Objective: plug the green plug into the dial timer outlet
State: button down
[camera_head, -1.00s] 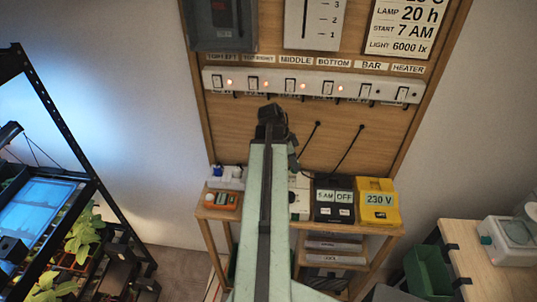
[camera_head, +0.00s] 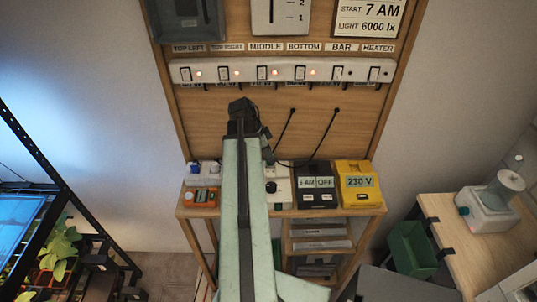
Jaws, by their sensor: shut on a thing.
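My gripper (camera_head: 242,106) is at the far end of my pale green arm, in front of the wooden board and below the switch strip. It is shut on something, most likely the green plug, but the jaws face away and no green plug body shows. A dark cable hangs at the right of the arm's end. A white box with a black dial (camera_head: 277,194), which looks like the dial timer, stands on the small shelf. My arm hides its left part, and its outlet cannot be made out. My gripper appears above and left of it.
On the shelf (camera_head: 340,213) stand a black digital timer (camera_head: 317,192), a yellow 230 V box (camera_head: 358,188), an orange device (camera_head: 200,196) and a white socket block (camera_head: 205,172). Two black cables hang from the board (camera_head: 355,110). A plant rack is at left, a bench (camera_head: 450,205) at right.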

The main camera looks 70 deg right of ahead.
aim_at(269, 163)
jog(key=shift+f+b, duration=1.9)
jog(key=shift+f, duration=0.35)
jog(key=c, duration=1)
grip_release()
jog(key=p+v, duration=0.7)
jog(key=v, duration=0.1)
